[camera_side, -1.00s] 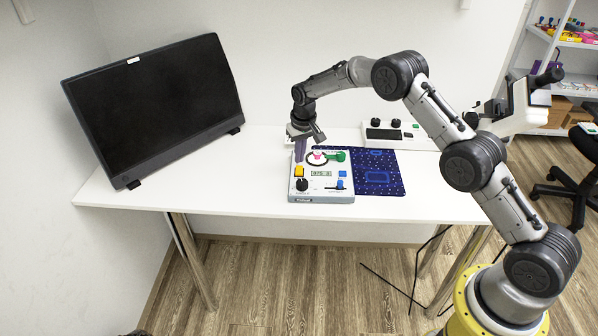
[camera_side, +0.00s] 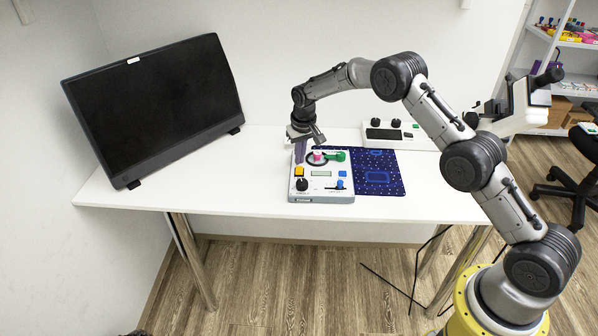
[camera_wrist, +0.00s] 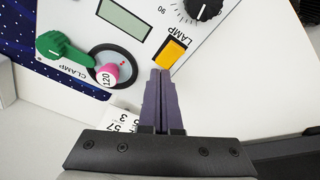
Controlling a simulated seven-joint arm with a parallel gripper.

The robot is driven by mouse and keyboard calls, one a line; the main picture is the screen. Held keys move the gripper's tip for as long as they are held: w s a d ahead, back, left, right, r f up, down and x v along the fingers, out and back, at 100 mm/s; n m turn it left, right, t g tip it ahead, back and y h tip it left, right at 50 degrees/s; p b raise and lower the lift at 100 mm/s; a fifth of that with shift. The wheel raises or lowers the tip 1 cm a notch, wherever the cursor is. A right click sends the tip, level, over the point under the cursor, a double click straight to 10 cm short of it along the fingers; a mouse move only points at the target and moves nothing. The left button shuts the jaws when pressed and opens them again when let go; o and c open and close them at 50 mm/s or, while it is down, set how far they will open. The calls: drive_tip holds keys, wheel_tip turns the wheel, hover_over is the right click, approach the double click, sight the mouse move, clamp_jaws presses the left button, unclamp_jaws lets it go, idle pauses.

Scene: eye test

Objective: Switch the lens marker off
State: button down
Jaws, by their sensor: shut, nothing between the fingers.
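The lens marker appears to be the white panel box (camera_side: 320,197) on the table. Its small display (camera_side: 321,174) is blank, and it also shows blank in the wrist view (camera_wrist: 124,17). A yellow button (camera_side: 299,172) sits at its left side; the wrist view shows it (camera_wrist: 171,53) beside the lettering "LAMP". My gripper (camera_wrist: 161,72) is shut and empty, its fingertips right at the button's edge. I cannot tell whether they touch it. The panel also has a black dial (camera_side: 302,185), a blue button (camera_side: 342,174) and a blue knob (camera_side: 340,184).
A pink knob (camera_wrist: 106,75) on a black ring and a green clamp handle (camera_wrist: 62,48) stand close to my fingers. A dark blue patterned mat (camera_side: 385,186), a white device (camera_side: 395,134) and a monitor (camera_side: 155,105) are on the table. The front left tabletop is clear.

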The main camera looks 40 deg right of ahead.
wheel_tip(320, 180, up, 6)
drive_tip(key=shift+r, duration=0.25)
idle(0.5)
drive_tip(key=s+a+r+t, duration=0.15)
drive_tip(key=s+r, duration=0.25)
drive_tip(key=r, duration=0.8)
drive_tip(key=s+a+r+t, duration=0.15)
drive_tip(key=s+r, duration=0.25)
drive_tip(key=r, duration=0.8)
drive_tip(key=s+r+t, duration=0.1)
drive_tip(key=s+r, duration=0.5)
drive_tip(key=s, duration=0.3)
drive_tip(key=s+a+r+n, duration=0.1)
drive_tip(key=s+r, duration=0.1)
drive_tip(key=s, duration=0.9)
drive_tip(key=s+f+n, duration=0.1)
drive_tip(key=s+f, duration=0.5)
drive_tip(key=s, duration=0.2)
drive_tip(key=s+a+f, duration=0.1)
drive_tip(key=s+f, duration=0.5)
drive_tip(key=s, duration=0.3)
drive_tip(key=shift+s+f+n, duration=0.2)
drive_tip(key=shift+s+n, duration=0.05)
drive_tip(key=shift+n, duration=0.15)
